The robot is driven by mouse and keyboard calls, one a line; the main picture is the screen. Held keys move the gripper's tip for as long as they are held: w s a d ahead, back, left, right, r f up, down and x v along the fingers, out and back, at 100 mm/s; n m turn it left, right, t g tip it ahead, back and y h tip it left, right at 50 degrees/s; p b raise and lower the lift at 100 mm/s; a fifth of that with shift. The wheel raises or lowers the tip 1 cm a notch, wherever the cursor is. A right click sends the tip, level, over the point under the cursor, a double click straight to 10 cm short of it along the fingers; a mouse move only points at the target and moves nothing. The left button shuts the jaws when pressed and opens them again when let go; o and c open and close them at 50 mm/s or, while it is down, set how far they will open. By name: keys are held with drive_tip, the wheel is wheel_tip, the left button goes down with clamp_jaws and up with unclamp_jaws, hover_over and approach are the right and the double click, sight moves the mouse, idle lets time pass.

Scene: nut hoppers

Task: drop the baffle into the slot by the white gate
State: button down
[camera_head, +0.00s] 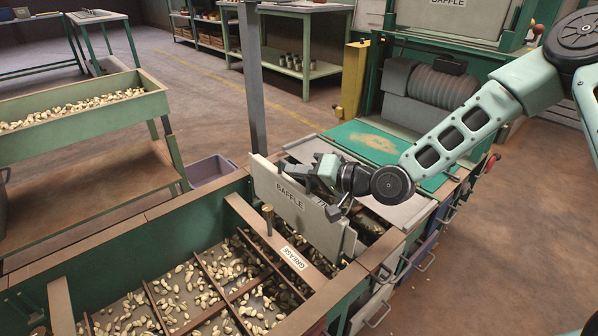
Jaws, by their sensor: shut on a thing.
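I cannot tell whether the plate's lower edge is in a slot or just above one; the slot itself is hidden. Pale grey flat panels (409,214) lie behind and right of the baffle. I cannot tell which part is the white gate.
Wooden dividers part the nuts below. A grey post (252,80) rises behind the baffle's left end. A green nut trough (80,118) stands at left; floor is clear at right.

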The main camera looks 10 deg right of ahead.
sight(300, 203)
drive_tip(key=shift+f+b, duration=2.65)
drive_tip(key=shift+f, duration=1.9)
drive_tip(key=c, duration=1.5)
unclamp_jaws()
drive_tip(key=shift+o, duration=0.2)
drive_tip(key=p+v, duration=0.5)
drive_tip(key=v, duration=1.2)
drive_tip(key=shift+s+d, duration=0.15)
drive_tip(key=shift+s, duration=0.05)
drive_tip(key=shift+f, duration=0.1)
